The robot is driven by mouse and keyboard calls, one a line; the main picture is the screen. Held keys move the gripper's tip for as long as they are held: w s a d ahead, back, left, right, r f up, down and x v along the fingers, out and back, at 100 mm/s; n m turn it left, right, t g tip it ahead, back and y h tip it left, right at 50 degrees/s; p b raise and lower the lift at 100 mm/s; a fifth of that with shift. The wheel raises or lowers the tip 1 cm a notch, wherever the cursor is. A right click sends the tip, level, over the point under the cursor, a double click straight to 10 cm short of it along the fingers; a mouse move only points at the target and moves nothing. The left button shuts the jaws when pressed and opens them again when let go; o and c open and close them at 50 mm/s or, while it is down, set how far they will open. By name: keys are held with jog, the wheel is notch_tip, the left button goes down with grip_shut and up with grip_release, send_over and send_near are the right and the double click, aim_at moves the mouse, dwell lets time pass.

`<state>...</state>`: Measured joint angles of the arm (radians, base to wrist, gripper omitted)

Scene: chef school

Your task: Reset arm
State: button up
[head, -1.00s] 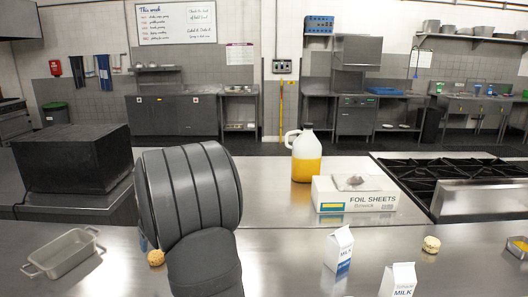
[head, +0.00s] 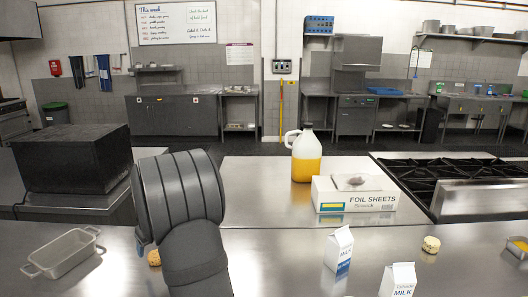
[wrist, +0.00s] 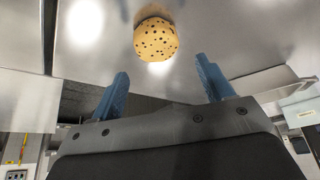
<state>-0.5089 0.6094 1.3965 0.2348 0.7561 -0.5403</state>
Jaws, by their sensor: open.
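My gripper (wrist: 160,70) shows in the wrist view with its two blue fingers apart and nothing between them. A round tan muffin-like item with dark chips (wrist: 156,40) sits on the steel surface beyond the fingertips, apart from them. In the head view my grey arm hides most of my gripper; only a bit of blue shows at its left edge. A small tan baked item (head: 154,258) on the steel counter is partly covered by my arm there.
On the counter are a metal pan (head: 62,254), two milk cartons (head: 339,250) (head: 398,280) and another baked item (head: 431,244). Behind stand a jug of orange liquid (head: 306,158), a foil sheets box (head: 353,195) and a stove (head: 450,180). The counter between pan and cartons is partly clear.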

jog(key=d+r, duration=1.2)
jog(key=w+d+m+t+h, duration=0.1)
jog(key=w+d+m, duration=0.25)
jog(key=d, duration=0.65)
jog(key=w+d+m+h, duration=0.2)
jog(key=w+d+m, duration=0.15)
jog(key=d, duration=0.75)
jog(key=s+d+m+h, duration=0.1)
jog(key=d+m, duration=0.3)
jog(key=d, duration=0.8)
jog(key=s+d+m+h, duration=0.1)
jog(key=d+m, duration=0.3)
jog(key=d, duration=0.8)
jog(key=shift+s+h, duration=0.3)
jog(key=shift+s, duration=0.5)
